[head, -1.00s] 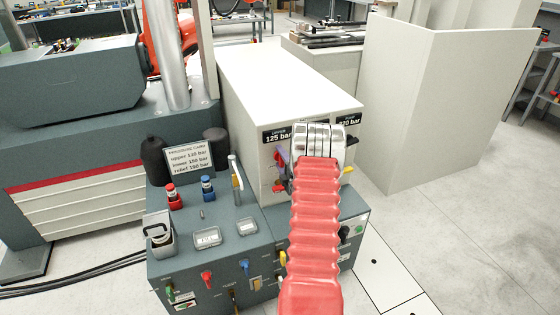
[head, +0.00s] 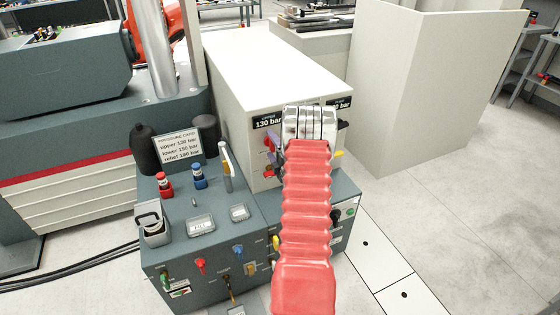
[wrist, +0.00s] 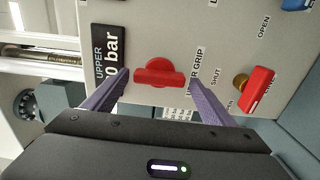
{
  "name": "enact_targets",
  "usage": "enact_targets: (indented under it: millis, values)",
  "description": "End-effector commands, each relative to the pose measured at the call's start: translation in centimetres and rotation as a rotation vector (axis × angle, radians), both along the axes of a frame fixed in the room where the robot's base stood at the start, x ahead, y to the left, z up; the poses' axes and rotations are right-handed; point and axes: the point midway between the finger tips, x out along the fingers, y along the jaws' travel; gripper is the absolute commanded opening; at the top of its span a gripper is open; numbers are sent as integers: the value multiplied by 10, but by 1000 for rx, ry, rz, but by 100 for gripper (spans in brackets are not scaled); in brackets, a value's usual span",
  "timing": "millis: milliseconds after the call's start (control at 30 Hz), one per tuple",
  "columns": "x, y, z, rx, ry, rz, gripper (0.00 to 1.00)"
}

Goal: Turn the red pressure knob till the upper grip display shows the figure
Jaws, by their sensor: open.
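The red pressure knob (wrist: 160,73) is on the pale cabinet front beside the label "UPPER GRIP". It also shows small in the head view (head: 268,142). My gripper (wrist: 159,82) is open, with one purple finger on each side of the knob; I cannot tell whether either finger touches it. The upper grip display (head: 267,122) reads 130 bar in the head view. The pressure card (head: 178,145) lists upper 130 bar, and lower and relief figures below.
A red lever valve (wrist: 258,90) with a brass stem is right of the knob in the wrist view. A blue part (wrist: 296,4) is at the top right corner. The green bench (head: 215,222) below carries red and blue fittings and a pale-handled lever (head: 226,165).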

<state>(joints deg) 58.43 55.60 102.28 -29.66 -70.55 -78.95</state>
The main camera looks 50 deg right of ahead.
Motion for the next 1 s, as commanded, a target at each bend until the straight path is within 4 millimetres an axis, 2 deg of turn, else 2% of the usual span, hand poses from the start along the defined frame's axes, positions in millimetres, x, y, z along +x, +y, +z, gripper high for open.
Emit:
enact_targets:
  millis: [700,1000]
  values:
    - [-97,58,-1,1,1,-1,78]
    - [-106,65,-1,-1,0,3,78]
